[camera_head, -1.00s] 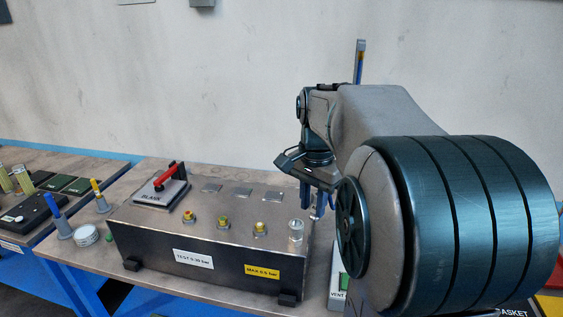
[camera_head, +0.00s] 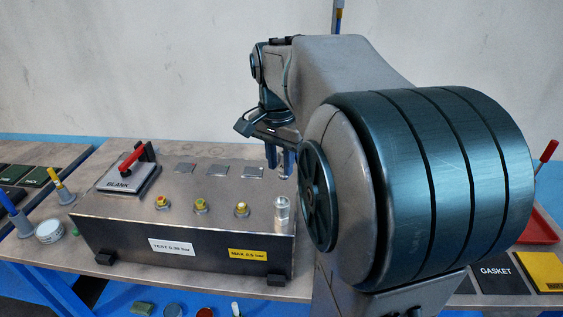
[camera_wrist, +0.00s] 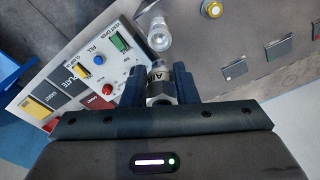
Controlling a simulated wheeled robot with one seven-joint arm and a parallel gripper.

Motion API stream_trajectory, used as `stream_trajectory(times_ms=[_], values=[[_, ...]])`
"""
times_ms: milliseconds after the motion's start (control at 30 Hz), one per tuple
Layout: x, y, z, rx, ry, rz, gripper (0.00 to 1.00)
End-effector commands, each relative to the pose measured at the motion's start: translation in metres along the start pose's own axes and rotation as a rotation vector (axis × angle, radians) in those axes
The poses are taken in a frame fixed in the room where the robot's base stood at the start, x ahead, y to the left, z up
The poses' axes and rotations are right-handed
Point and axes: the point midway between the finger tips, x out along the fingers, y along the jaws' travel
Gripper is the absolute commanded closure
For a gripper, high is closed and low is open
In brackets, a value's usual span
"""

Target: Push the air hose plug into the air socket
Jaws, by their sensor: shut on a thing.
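The air socket (camera_head: 282,214) is a silver upright fitting at the front right corner of the dark test box. It also shows in the wrist view (camera_wrist: 158,36), just beyond my fingers. My gripper (camera_head: 280,160) points down over the back right of the box top, behind the socket. In the wrist view my gripper (camera_wrist: 158,90) is shut on the air hose plug (camera_wrist: 160,88), a short silver piece marked "A". The plug's tip lies just short of the socket in that picture, apart from it. In the head view the plug is mostly hidden by the fingers.
The box (camera_head: 130,225) carries several brass fittings in a row, with grey plates behind. A blank plate with a red handle (camera_head: 128,175) stands at its left. The wrist view shows a white control panel (camera_wrist: 95,65) beside the box. My arm hides the bench at right.

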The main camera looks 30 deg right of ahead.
Motion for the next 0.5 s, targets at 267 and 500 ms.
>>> stream_trajectory(times_ms=[267, 500], values=[[0.01, 0.001, 0.012, -0.056, 0.124, -0.01, 1.0], [0.022, 0.002, 0.018, -0.081, 0.185, -0.012, 1.0]])
